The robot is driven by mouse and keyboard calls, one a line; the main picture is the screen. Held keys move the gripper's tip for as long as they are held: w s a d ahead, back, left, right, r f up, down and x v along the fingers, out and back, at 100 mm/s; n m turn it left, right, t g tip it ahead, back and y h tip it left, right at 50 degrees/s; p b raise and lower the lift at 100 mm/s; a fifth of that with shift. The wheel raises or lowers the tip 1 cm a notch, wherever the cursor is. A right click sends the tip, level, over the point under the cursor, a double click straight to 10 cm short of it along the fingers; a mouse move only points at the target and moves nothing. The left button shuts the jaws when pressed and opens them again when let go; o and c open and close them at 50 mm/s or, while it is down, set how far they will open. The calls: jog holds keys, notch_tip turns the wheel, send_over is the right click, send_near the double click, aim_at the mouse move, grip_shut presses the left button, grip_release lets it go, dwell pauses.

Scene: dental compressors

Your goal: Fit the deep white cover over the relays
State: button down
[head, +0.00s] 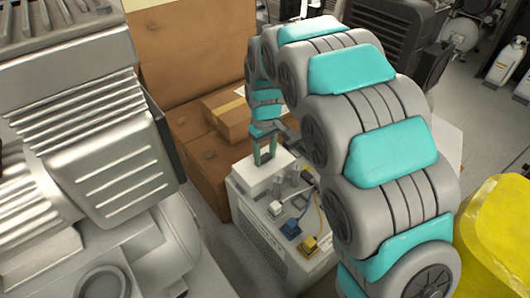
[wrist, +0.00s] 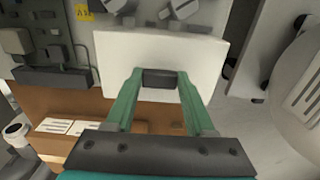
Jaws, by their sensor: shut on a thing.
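The white cover (head: 256,180) is at the far left corner of the top of a pale control box (head: 265,232) in the head view. In the wrist view the cover (wrist: 160,52) fills the upper middle, with a dark grip (wrist: 160,79) on it. My gripper (head: 265,156) is above the cover, pointing down. In the wrist view its two green fingers (wrist: 158,82) are closed around the dark grip. I cannot tell whether the cover rests on the box or hangs just above it. No relays show clearly; whatever lies under the cover is hidden.
White, blue and yellow parts (head: 291,228) with wires stand on the box top, right of the cover. Cardboard boxes (head: 205,160) are behind it. A large grey compressor (head: 90,130) fills the left. A yellow bag (head: 500,235) is at the right.

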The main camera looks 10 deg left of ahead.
jog(key=shift+f, duration=0.3)
dwell(0.5)
jog(key=shift+c, duration=0.9)
grip_release()
jog(key=shift+o, duration=0.3)
jog(key=shift+o, duration=0.6)
jog(key=shift+r+p, duration=0.95)
jog(key=shift+r, duration=2.6)
